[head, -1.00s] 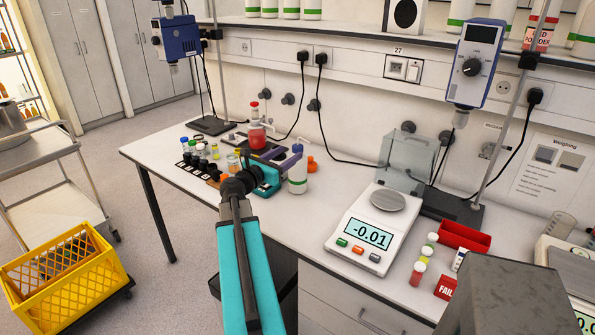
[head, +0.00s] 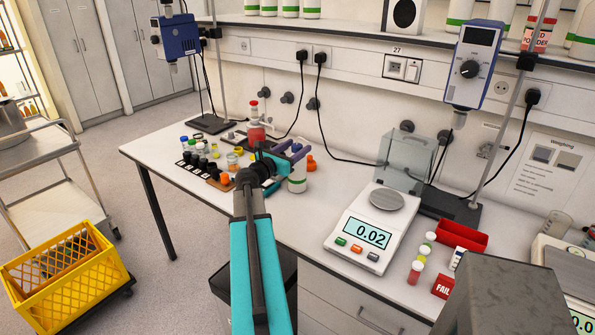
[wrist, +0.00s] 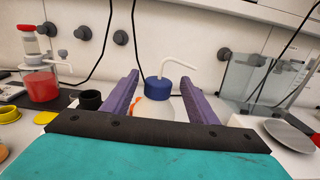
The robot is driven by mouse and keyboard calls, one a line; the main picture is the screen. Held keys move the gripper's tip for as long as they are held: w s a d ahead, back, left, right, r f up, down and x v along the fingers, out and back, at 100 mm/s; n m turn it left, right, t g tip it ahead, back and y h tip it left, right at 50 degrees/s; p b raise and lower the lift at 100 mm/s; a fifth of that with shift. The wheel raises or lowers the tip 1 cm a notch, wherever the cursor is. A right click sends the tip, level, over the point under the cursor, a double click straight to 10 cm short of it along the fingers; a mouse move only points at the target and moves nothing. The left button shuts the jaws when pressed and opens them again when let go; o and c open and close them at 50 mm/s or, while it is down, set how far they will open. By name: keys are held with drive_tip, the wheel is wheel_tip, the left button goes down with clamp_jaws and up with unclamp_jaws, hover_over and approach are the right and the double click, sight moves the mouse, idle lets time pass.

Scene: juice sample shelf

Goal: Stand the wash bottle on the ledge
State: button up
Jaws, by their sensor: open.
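The wash bottle (head: 297,185), white and upright, stands on the bench left of the balance, partly hidden by my gripper in the head view. In the wrist view its blue cap (wrist: 171,90) and bent pale spout show between my purple fingers. My gripper (head: 291,150) is open, with one finger on each side of the bottle. The wrist view shows a gap beside the cap on both sides; the lower body is hidden behind the gripper's palm. A long shelf edge (head: 335,29) runs above the bench along the wall; I cannot tell whether this is the ledge.
A red-filled flask (head: 256,133), small vials (head: 200,150) and an orange item (head: 311,163) stand close to my gripper. The balance (head: 372,228) is to the right, with a glass shield (head: 408,160) behind it. Black cables hang along the wall.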

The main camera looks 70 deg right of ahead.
drive_tip(key=shift+r+p+x, duration=0.2)
drive_tip(key=shift+p+x, duration=0.65)
drive_tip(key=shift+x, duration=1.75)
drive_tip(key=shift+f, duration=0.1)
clamp_jaws()
